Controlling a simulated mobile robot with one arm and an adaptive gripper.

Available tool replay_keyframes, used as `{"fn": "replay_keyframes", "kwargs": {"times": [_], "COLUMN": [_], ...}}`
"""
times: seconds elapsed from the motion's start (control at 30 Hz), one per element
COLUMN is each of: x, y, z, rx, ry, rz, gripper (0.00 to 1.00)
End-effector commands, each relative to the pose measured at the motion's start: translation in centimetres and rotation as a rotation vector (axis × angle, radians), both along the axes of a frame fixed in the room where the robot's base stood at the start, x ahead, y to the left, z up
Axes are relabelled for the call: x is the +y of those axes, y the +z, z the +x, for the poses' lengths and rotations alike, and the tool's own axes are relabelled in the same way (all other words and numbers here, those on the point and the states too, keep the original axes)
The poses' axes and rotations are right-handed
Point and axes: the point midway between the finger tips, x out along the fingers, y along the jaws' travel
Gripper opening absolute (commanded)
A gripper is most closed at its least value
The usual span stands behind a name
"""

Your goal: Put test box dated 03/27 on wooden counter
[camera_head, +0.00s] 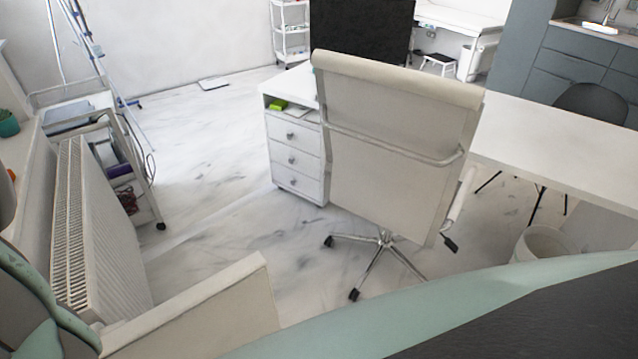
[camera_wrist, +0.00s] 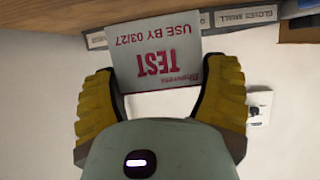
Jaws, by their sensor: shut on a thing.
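In the wrist view, a white test box (camera_wrist: 158,64) with red letters shows "TEST" and "USE BY 03/27", upside down in the picture. My gripper (camera_wrist: 161,88) has its yellow fingers on both sides of the box and is shut on it. A brown wooden surface (camera_wrist: 60,12) runs along the top left of the wrist view, and a wooden edge (camera_wrist: 299,30) shows at the top right. I cannot tell whether either is the wooden counter. The box and the gripper's fingers do not show in the head view.
Labelled containers, one reading "GLOVES SMALL" (camera_wrist: 245,16), are behind the box. In the head view, a cream chair (camera_head: 395,140) stands at a white desk (camera_head: 560,150). A radiator (camera_head: 95,220) and a trolley (camera_head: 130,170) are at left. The marble floor between is clear.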

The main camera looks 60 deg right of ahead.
Motion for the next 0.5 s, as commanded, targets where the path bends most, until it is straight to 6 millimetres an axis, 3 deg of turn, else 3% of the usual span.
{"fn": "replay_keyframes", "kwargs": {"times": [0.33,0.5], "x": [0.0,0.0], "y": [-3.0,-3.4], "z": [0.0,0.1], "rx": [0.005,-0.002], "ry": [0.000,-0.002], "rz": [-0.001,0.002], "gripper": [0.37,0.37]}}
